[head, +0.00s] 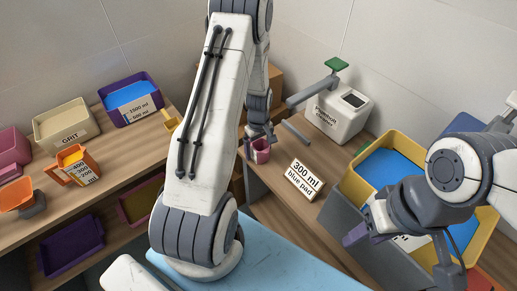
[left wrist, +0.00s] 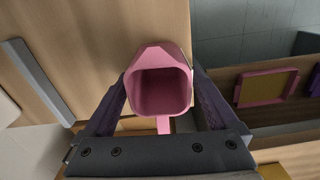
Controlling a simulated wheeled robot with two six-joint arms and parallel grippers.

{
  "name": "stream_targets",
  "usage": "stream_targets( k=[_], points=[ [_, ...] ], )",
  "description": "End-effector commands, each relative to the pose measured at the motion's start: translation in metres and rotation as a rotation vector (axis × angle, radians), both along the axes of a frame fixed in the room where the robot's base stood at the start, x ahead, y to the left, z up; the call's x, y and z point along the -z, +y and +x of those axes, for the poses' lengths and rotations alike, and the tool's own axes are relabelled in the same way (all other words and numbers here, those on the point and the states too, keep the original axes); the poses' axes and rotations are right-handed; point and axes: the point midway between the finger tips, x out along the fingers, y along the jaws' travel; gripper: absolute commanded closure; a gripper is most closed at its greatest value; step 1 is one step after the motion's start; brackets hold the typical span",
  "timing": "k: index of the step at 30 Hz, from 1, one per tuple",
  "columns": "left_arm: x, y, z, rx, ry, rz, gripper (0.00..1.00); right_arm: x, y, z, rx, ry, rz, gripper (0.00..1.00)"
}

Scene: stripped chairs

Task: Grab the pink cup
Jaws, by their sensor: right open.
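The pink cup (head: 261,155) stands at the near end of the wooden counter, below my left gripper (head: 260,133) in the head view. In the left wrist view the cup (left wrist: 160,90) shows its open mouth and empty inside, with its handle toward the gripper's base. The fingers of my left gripper (left wrist: 159,75) lie along both sides of the cup and seem to touch it. My right gripper (head: 401,257) is open and empty, in front of the yellow-rimmed tub.
A white dispenser box (head: 338,112) and a "300 ml blue pad" sign (head: 303,180) stand on the counter near the cup. A yellow tub (head: 349,183) with blue contents is at right. Shelves at left hold a GRIT bin (head: 66,124) and an orange jug (head: 77,164).

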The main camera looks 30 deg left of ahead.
Motion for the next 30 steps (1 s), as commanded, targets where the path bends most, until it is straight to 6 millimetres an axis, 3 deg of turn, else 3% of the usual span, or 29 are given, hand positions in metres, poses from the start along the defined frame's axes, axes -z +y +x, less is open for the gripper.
stream_targets(
  k=[1,5,6,17,25,30],
  points=[
    [0.0,0.0,0.0,0.0,0.0,0.0,0.31,0.0,0.0,0.0,0.0,0.0,0.0,0.5],
    [0.0,0.0,0.0,0.0,0.0,0.0,0.8,0.0,0.0,0.0,0.0,0.0,0.0,0.5],
    [0.0,0.0,0.0,0.0,0.0,0.0,0.88,0.0,0.0,0.0,0.0,0.0,0.0,0.5],
    [-0.006,0.0,0.0,0.0,0.0,0.0,0.88,0.001,0.0,0.0,0.0,0.0,0.0,0.5],
    [-0.045,0.001,0.001,0.0,-0.007,0.003,0.88,0.008,0.0,0.0,0.0,0.0,0.0,0.5],
    [-0.066,-0.04,-0.017,0.007,-0.001,0.001,0.88,0.014,0.0,0.0,0.0,0.0,0.0,0.5]
  ],
)
